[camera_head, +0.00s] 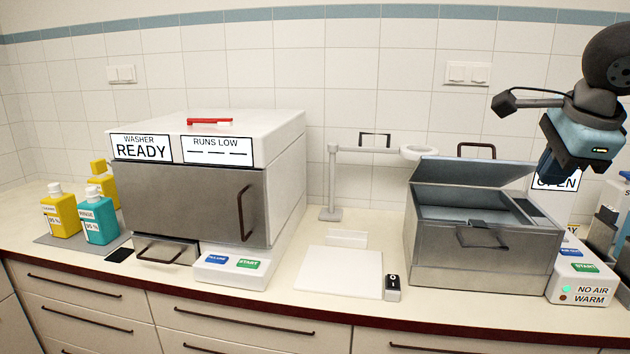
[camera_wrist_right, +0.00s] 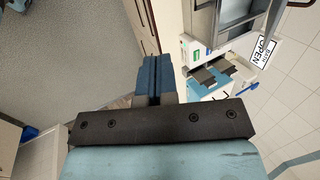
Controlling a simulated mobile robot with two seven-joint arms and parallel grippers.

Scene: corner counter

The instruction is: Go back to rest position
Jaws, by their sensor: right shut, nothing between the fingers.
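My right gripper (camera_head: 547,172) hangs in the air at the upper right of the head view, above and in front of the counter's right end. It partly covers the white sign reading OPEN (camera_head: 562,182). In the right wrist view its two blue fingers (camera_wrist_right: 150,76) are closed together with nothing between them. The gripper touches nothing that I can see. My left gripper is in neither view.
A steel bath (camera_head: 485,258) with its lid raised stands below and left of the right gripper. A control panel (camera_head: 585,290) is beside it. The washer (camera_head: 180,200) is shut. Bottles (camera_head: 61,215) stand far left. A white pad (camera_head: 340,270) lies mid-counter.

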